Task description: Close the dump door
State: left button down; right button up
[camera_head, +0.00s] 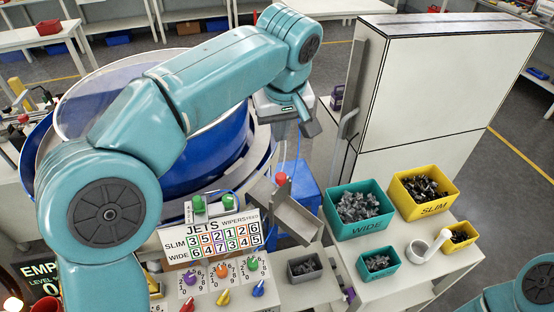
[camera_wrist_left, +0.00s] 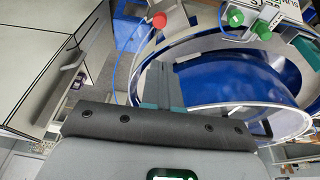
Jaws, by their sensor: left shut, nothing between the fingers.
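A red knob (camera_head: 281,180) stands at the right rim of the blue bowl (camera_head: 205,155), above a grey metal chute (camera_head: 288,215) that slants down to the right. The dump door appears to be by this knob; I cannot tell how far it stands open. The red knob also shows at the top of the left wrist view (camera_wrist_left: 159,20). My left gripper (camera_head: 308,121) is shut and empty, above and behind the knob, apart from it. In the left wrist view its fingers (camera_wrist_left: 164,80) point toward the bowl's rim. My right gripper is out of view.
A tall white cabinet (camera_head: 425,90) stands right of my left gripper. Green (camera_head: 338,228) and yellow (camera_head: 405,207) bins of connectors stand on the right table. A jets panel (camera_head: 212,237) with coloured knobs is in front of the bowl. A blue container (camera_head: 308,190) sits behind the chute.

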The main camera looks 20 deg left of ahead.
pick_arm(q)
send_over(279, 183)
notch_tip(279, 183, down, 7)
jog(key=shift+f, duration=0.15)
jog(key=x, duration=0.3)
jog(key=p+x, duration=0.1)
jog(key=x, duration=0.1)
jog(key=shift+s+d+f, duration=0.3)
jog(key=shift+s+f, duration=0.05)
jog(key=shift+w+f, duration=0.15)
jog(key=shift+f, duration=0.05)
jog(key=shift+s+r, duration=0.1)
jog(key=shift+s, duration=0.2)
jog(key=shift+w+f, duration=0.2)
jog(key=shift+f, duration=0.15)
notch_tip(279, 183, down, 5)
jog(key=b, duration=0.6)
jog(key=shift+s, duration=0.1)
jog(key=shift+s+d+r, duration=0.1)
jog(key=shift+s, duration=0.05)
